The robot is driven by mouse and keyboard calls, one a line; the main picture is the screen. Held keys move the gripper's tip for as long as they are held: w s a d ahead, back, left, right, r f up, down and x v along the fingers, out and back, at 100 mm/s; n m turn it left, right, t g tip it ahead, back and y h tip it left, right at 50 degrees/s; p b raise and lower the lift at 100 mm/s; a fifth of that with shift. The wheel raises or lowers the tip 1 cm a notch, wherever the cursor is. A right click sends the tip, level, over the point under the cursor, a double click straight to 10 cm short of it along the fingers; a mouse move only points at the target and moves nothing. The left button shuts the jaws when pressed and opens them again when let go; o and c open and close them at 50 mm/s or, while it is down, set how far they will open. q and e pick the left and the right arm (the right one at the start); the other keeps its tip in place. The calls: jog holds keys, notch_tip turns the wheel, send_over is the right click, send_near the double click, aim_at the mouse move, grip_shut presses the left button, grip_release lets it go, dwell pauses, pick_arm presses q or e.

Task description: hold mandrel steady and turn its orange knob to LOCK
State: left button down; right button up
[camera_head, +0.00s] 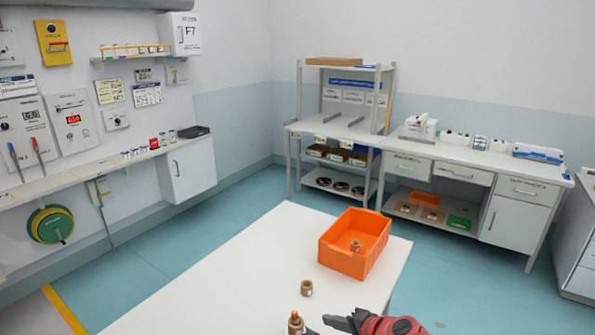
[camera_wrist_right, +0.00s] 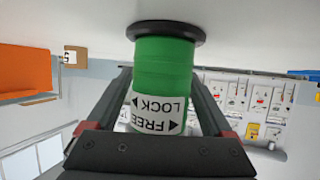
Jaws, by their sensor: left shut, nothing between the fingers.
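A green mandrel (camera_wrist_right: 166,58) with a black flange fills the middle of the right wrist view. Its white label reads FREE and LOCK, upside down, with small arrows. My right gripper (camera_wrist_right: 159,75) has a finger along each side of it, with no clear gap at the tips. No orange knob shows in that view.
A white table (camera_head: 230,268) carries an orange bin (camera_head: 342,262) with a brown core inside, and another brown core (camera_head: 306,289) stands nearer. The table's left part is clear. Benches and a shelf stand at the back, and a wall panel with a shelf is at left.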

jog(key=shift+o, duration=0.5)
jog(key=shift+r, duration=0.15)
jog(key=shift+d, duration=0.1)
